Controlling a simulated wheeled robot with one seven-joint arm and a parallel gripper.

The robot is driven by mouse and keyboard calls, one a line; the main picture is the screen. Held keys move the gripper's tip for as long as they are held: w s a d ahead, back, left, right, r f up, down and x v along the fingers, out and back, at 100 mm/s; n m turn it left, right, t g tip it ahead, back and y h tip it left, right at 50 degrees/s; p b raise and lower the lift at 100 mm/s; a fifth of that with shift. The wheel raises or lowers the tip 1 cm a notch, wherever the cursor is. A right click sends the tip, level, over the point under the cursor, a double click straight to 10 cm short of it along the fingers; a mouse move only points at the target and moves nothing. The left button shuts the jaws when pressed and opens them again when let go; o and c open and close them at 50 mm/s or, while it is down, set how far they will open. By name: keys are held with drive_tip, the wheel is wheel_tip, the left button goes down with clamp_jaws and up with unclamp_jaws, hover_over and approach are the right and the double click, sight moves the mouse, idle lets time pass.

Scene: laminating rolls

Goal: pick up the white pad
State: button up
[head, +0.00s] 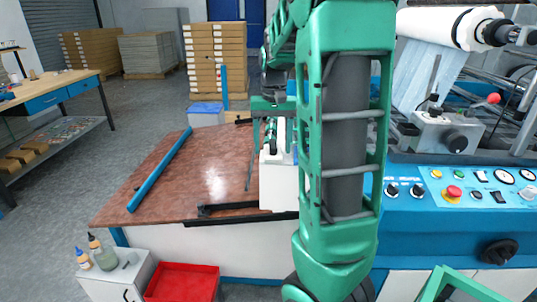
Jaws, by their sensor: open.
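A white block-like thing (279,188) on the brown tabletop (215,180) may be the white pad; I cannot tell for sure. My green arm hides its right side. My gripper (264,140) is small and far off in the head view, above the table at the upper left end of the white thing. Its fingers point down and are open. My arm covers part of the area around it, so I cannot tell whether a finger touches anything.
A blue bar (160,171) lies along the table's left side, and a dark bar (240,214) along its front edge. A red tray (182,283) and a white cabinet with bottles (118,275) stand in front. A blue-and-white laminating machine (450,215) fills the right. The table's middle is clear.

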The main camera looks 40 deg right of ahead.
sight(272, 144)
drive_tip(key=shift+f, duration=0.3)
drive_tip(key=c, duration=1.1)
drive_tip(key=shift+c, duration=0.2)
drive_tip(key=shift+r, duration=0.1)
drive_tip(key=shift+r, duration=0.45)
drive_tip(key=r, duration=0.3)
drive_tip(key=shift+s+a+r, duration=0.15)
drive_tip(key=shift+a+r, duration=0.05)
drive_tip(key=shift+a, duration=0.05)
drive_tip(key=s+a+r, duration=0.6)
drive_tip(key=s+a, duration=0.1)
drive_tip(key=a, duration=0.1)
drive_tip(key=shift+a+r, duration=0.25)
drive_tip(key=shift+a, duration=0.1)
